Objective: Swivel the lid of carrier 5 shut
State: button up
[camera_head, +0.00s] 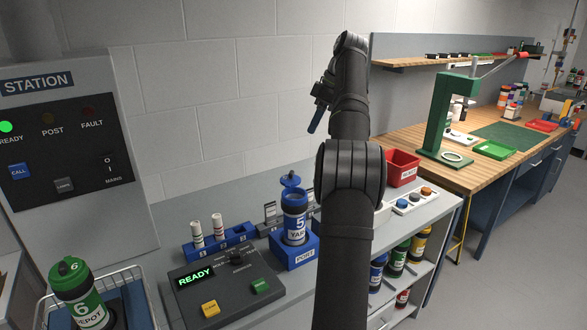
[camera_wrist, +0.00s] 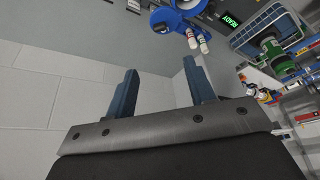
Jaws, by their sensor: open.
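Carrier 5 (camera_head: 295,224) is a blue and black canister marked 5, standing upright in a blue port block on the grey bench. Its blue lid (camera_head: 291,181) shows at the top and looks swung off the mouth, but the exact angle is hard to tell. In the wrist view a blue round part, probably carrier 5 (camera_wrist: 172,20), shows at the top edge, partly cut off. My gripper (camera_head: 316,118) is high above the bench, up and right of the carrier and well apart from it. In the wrist view my gripper (camera_wrist: 161,88) has its fingers wide apart with nothing between them.
A blue rack (camera_head: 218,250) with two white tubes stands left of the carrier. A control box (camera_head: 222,285) reading READY is in front. Green carrier 6 (camera_head: 85,295) sits in a wire basket at lower left. A red bin (camera_head: 402,167) stands behind my arm.

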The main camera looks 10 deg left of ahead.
aim_at(292, 172)
jog(key=x, duration=1.6)
jog(key=shift+a+f, duration=0.1)
jog(key=shift+f, duration=0.3)
jog(key=shift+c, duration=0.2)
jog(key=c, duration=1)
